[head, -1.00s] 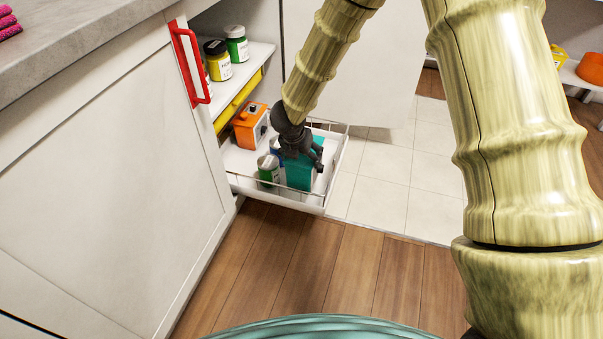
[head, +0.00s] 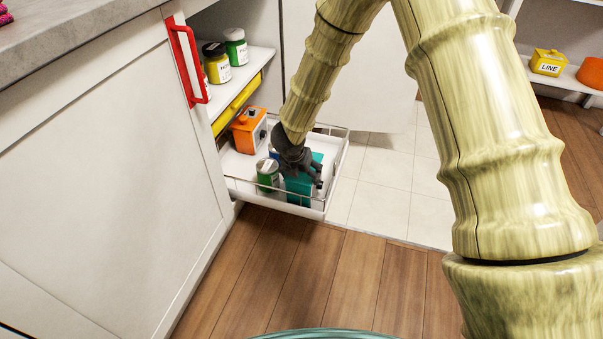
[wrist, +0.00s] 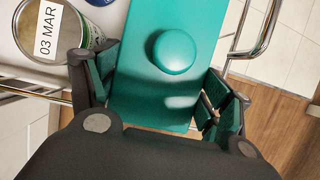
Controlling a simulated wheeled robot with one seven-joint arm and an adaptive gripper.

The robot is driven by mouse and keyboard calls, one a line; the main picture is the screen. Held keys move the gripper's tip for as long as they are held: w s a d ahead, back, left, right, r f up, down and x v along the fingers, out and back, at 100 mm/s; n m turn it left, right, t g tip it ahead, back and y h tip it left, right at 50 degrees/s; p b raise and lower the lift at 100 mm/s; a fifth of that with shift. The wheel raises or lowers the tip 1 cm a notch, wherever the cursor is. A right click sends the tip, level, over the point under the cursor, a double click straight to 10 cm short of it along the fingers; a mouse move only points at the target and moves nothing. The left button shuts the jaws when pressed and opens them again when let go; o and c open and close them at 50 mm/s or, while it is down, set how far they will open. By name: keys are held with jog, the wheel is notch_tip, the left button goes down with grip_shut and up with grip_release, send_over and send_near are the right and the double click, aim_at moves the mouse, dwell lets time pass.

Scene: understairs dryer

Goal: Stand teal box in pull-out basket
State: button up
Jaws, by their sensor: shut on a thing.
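The teal box (head: 299,188) is upright inside the pull-out basket (head: 312,208), near its front rail. In the wrist view the teal box (wrist: 160,85) shows its top face with a round teal knob. My gripper (head: 304,174) is over the box, and in the wrist view my gripper (wrist: 160,100) has a finger on each side of it. The gripper is shut on the box. The box's lower edge is hidden, so I cannot tell whether it touches the basket floor.
A green can (head: 268,174) labelled "03 MAR" stands close left of the box; it also shows in the wrist view (wrist: 90,35). An orange box (head: 246,133) stands farther back in the basket. Jars (head: 236,48) stand on the shelf above. A red-handled door (head: 187,65) is at the left.

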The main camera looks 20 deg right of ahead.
jog(key=o, duration=2.1)
jog(key=p+v, duration=0.5)
jog(key=v, duration=0.6)
jog(key=shift+w, duration=0.1)
jog(key=shift+s+a+r, duration=0.15)
jog(key=shift+s+r, duration=0.1)
jog(key=shift+r, duration=0.3)
jog(key=shift+f, duration=0.1)
